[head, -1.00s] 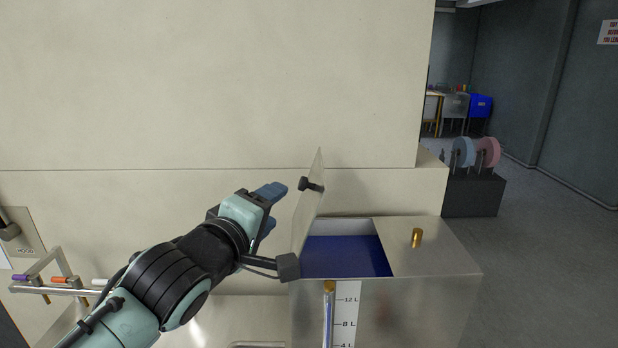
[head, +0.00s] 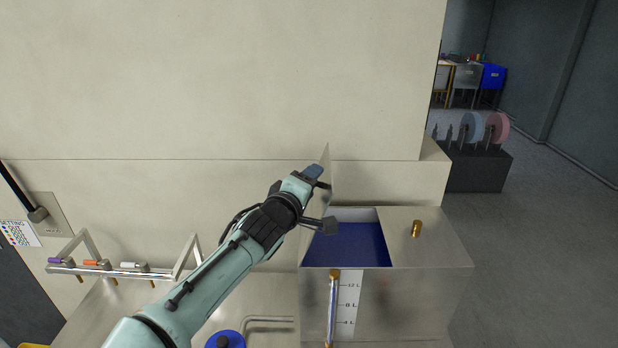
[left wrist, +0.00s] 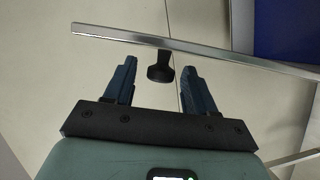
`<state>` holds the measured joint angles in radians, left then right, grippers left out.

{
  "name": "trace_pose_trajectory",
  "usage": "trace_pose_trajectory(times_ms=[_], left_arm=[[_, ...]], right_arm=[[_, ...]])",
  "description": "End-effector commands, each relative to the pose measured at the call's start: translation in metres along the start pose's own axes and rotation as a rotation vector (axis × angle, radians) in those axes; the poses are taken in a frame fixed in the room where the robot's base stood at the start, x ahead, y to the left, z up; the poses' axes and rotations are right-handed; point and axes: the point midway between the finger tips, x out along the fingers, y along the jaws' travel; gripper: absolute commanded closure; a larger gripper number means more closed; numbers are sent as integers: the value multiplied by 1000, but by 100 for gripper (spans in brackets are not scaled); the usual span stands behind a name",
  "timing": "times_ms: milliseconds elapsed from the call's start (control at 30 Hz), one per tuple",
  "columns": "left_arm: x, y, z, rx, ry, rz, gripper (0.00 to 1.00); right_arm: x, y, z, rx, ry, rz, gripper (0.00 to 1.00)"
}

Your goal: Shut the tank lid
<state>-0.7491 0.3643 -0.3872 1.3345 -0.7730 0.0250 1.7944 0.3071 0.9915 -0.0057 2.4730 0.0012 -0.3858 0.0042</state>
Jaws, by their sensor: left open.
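The steel tank (head: 440,255) stands at the lower right of the head view, its left opening showing blue inside. Its lid (head: 326,158) stands up steeply, nearly edge-on, at the left side of the opening. My left gripper (head: 316,172) is open at the lid's outer left face. In the left wrist view the lid (left wrist: 215,54) is a bright edge running across, beyond the fingertips. Its black knob (left wrist: 160,72) lies between the two open blue fingers (left wrist: 157,68), and I cannot tell whether they touch it. My right gripper is not in view.
A brass fitting (head: 417,229) stands on the tank's fixed top, and a sight tube (head: 332,305) runs down the front. A rail with coloured handles (head: 110,268) is at the left. A blue knob (head: 225,340) is low in front. The wall is close behind.

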Motion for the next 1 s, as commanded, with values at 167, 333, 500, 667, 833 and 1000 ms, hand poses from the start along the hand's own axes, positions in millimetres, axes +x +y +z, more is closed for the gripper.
trace_pose_trajectory(times_ms=[167,333,500,667,833,1000], left_arm=[[0,-1,0,0,0,-1,44],[0,-1,0,0,0,-1,84],[0,-1,1,0,0,-1,100],[1,-1,3,13,-1,-6,100],[5,0,13,65,-3,-27,100],[12,1,31,166,-5,-68,100]], right_arm=[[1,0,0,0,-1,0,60],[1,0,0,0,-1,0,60],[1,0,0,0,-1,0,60],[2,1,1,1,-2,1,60],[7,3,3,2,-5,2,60],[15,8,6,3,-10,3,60]])
